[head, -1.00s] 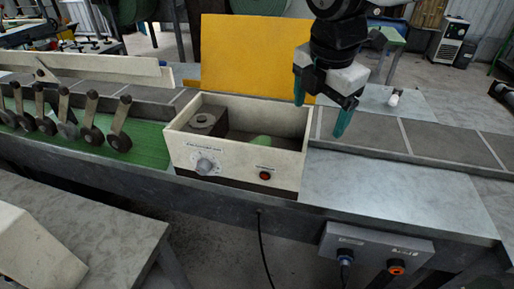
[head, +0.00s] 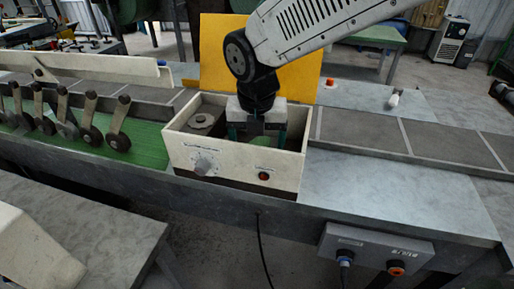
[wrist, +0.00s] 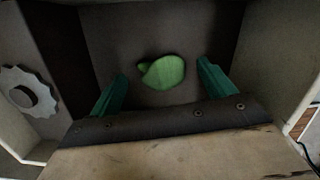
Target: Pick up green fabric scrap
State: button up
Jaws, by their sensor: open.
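The green fabric scrap (wrist: 163,72) is a small crumpled light-green piece lying on the dark floor of the cream box (head: 231,165). My gripper (head: 258,140) points down into the right part of the box. In the wrist view its two teal fingers (wrist: 160,88) are open and empty, one to each side of the scrap and apart from it.
The box walls stand close around the fingers. A yellow panel (head: 216,60) rises behind. The conveyor (head: 365,131) to the right is clear.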

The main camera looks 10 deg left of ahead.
jog(key=shift+f, duration=0.4)
jog(key=c, duration=1.1)
jog(key=shift+r, duration=0.1)
